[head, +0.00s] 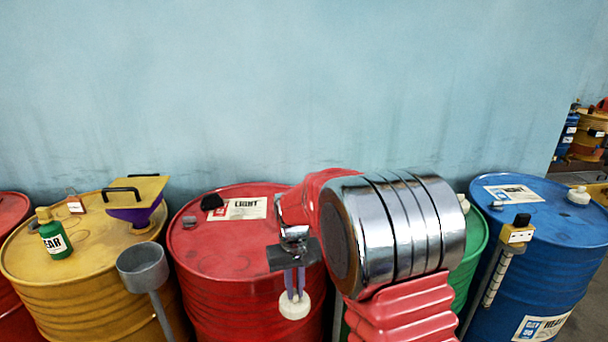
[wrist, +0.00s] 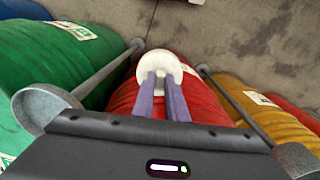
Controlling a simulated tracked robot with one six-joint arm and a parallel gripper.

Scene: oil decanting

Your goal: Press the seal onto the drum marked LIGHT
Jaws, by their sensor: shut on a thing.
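The red drum (head: 215,252) in the middle of the head view has a label reading LIGHT (head: 238,208) on its lid. My gripper (head: 293,283) hangs at the right front of this drum, with its fingers pointing down. It is shut on a round white seal (head: 294,306), which shows in front of the drum's side, below the lid rim. In the wrist view the seal (wrist: 161,66) sits at the tips of the purple fingers (wrist: 163,95), with the red drum's ribbed side (wrist: 203,92) behind. I cannot tell whether seal and drum touch.
A yellow drum (head: 80,255) carries a green bottle (head: 54,236) and purple funnel (head: 138,213). A blue drum (head: 560,235) stands right.

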